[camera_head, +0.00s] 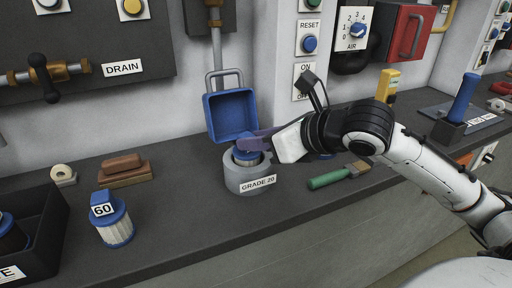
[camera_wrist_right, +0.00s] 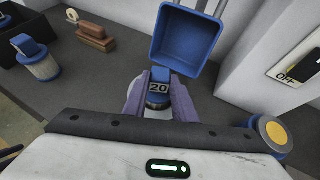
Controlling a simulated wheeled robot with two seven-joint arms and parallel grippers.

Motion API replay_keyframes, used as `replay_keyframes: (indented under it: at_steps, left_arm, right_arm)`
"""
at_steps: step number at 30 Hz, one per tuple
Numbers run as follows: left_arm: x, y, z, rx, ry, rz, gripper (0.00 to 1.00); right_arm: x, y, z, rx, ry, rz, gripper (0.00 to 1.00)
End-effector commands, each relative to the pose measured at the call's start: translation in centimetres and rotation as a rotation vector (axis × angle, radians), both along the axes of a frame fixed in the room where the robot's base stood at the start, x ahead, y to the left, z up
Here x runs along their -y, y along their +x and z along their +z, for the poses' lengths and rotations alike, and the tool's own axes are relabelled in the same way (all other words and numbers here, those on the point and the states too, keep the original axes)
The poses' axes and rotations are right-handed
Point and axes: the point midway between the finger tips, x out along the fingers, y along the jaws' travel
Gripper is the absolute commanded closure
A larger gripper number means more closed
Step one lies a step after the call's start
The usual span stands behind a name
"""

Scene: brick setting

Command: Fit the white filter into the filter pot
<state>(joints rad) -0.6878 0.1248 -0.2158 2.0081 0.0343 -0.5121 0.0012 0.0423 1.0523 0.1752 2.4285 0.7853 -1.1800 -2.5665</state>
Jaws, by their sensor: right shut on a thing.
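The grey filter pot (camera_head: 250,176), labelled GRADE 20, stands on the bench. Its blue square lid (camera_head: 231,115) stands open behind it, and the lid also shows in the right wrist view (camera_wrist_right: 187,42). My right gripper (camera_head: 257,143) is over the pot with its purple fingers shut on a blue-capped filter (camera_wrist_right: 160,77) tagged 20. In the head view the blue part of this filter (camera_head: 246,157) shows at the pot's mouth. Its lower part is hidden, so I cannot tell how deep it sits. My left gripper is not in view.
A white filter with a blue cap tagged 60 (camera_head: 114,225) stands to the left. A dark bin (camera_head: 50,232) is at far left. A brown block (camera_head: 124,170) lies behind. A green-handled brush (camera_head: 338,176) lies right of the pot. The bench front is clear.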

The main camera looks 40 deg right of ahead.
Motion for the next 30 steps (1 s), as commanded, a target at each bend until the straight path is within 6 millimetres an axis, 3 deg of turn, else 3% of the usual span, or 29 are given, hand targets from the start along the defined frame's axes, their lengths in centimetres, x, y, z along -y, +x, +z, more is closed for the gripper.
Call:
replay_keyframes:
  at_steps: [13,14,17,30]
  left_arm:
    - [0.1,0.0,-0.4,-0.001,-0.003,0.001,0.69]
    - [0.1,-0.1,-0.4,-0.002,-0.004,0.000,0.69]
    - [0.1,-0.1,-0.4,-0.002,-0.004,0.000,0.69]
    - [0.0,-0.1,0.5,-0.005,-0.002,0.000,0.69]
  right_arm:
    - [0.1,0.0,-1.1,0.001,-0.003,-0.001,1.00]
    - [0.1,0.0,-1.2,0.000,-0.002,-0.001,0.74]
    - [0.0,0.0,-1.1,0.001,-0.002,-0.001,0.57]
    - [-0.2,-0.1,-0.1,0.000,-0.003,0.007,0.57]
